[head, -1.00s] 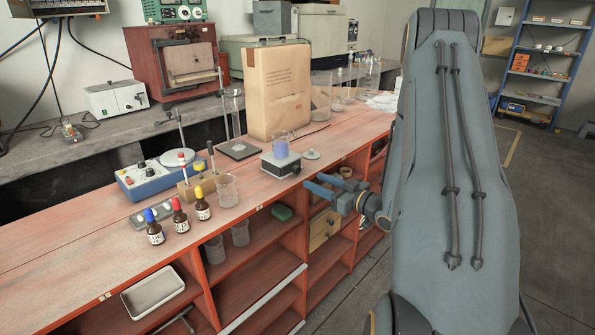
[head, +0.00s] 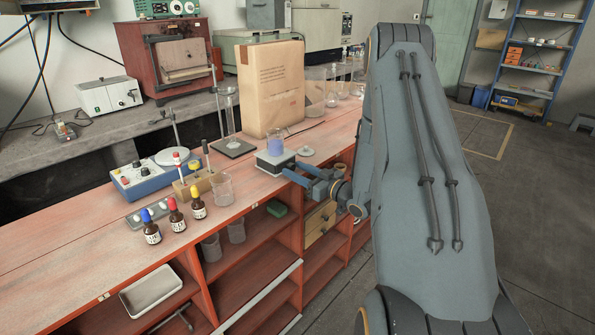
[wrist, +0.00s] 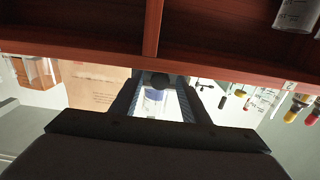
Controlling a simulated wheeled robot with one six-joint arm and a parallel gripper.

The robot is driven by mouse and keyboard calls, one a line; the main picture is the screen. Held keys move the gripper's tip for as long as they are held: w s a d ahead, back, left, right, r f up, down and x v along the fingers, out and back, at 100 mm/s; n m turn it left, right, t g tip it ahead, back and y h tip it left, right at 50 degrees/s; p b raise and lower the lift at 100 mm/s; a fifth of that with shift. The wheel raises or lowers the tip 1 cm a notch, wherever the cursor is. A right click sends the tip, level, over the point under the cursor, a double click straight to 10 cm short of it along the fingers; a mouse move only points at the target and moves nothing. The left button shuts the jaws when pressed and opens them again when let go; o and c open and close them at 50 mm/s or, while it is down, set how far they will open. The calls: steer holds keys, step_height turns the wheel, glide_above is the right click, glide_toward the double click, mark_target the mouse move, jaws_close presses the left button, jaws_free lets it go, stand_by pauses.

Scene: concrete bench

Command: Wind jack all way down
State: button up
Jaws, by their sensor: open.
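The lab jack (head: 273,164) stands low on the red bench near its front edge. A beaker with blue liquid (head: 276,146) stands upright on its top. My gripper (head: 291,169) is open and level with the jack, at its front right side, with its fingertips close to it. In the wrist view a dark round knob (wrist: 160,80) shows between the open fingers (wrist: 160,92), with the blue-filled beaker (wrist: 154,96) behind it. I cannot tell whether the fingers touch the knob. The jack's far side is hidden.
A small white dish (head: 305,151) lies right of the jack, and a large cardboard package (head: 270,90) stands behind. An empty beaker (head: 222,188) and dropper bottles (head: 175,215) stand to the left. Open shelves (head: 240,255) lie below the bench edge.

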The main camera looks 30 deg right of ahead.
steer(key=shift+c, duration=0.5)
steer(key=c, duration=1)
steer(key=shift+o, duration=0.2)
steer(key=shift+n+b, duration=0.65)
steer(key=shift+n, duration=0.95)
steer(key=o, duration=1.1)
steer(key=shift+c, duration=0.2)
steer(key=shift+s+d, duration=0.1)
steer(key=shift+s, duration=0.05)
steer(key=b+v, duration=0.1)
steer(key=v, duration=0.6)
steer(key=shift+s+b, duration=0.25)
steer(key=shift+b, duration=0.1)
steer(key=shift+d, duration=0.1)
